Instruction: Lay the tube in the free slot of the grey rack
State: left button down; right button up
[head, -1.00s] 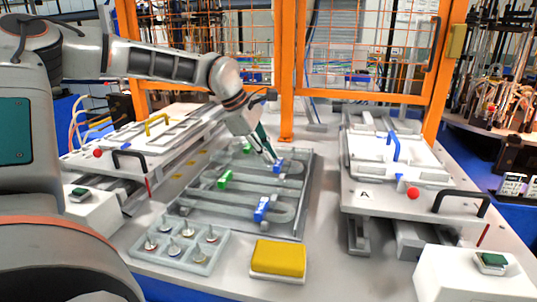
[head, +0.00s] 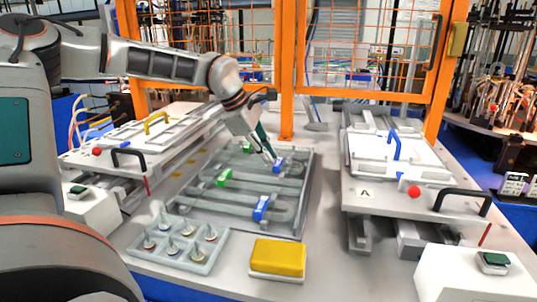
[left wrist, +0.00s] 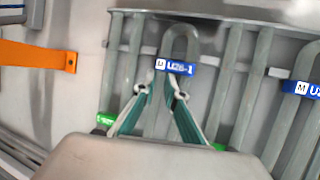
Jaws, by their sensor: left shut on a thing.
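The grey rack (head: 311,185) lies in the middle of the table and holds several U-shaped tubes with blue or green labels. My left gripper (head: 270,158) reaches down into its far right part and is shut on a tube whose blue label (head: 279,165) shows beside the fingertips. In the left wrist view this grey tube (left wrist: 180,32) has its bend pointing to the rack's edge, and its blue label (left wrist: 175,67) lies just beyond the fingertips (left wrist: 162,92). The tube is at or just above the rack; I cannot tell whether it touches. The palm hides its lower part.
A yellow block (head: 278,257) and a grey tray of small metal pegs (head: 178,245) stand in front of the rack. White fixtures stand left (head: 140,135) and right (head: 400,160). An orange fence post (head: 286,80) rises behind.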

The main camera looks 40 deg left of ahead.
pick_arm(q)
jog(key=shift+f, duration=0.1)
jog(key=c, duration=2)
grip_release()
jog(key=v, duration=1.2)
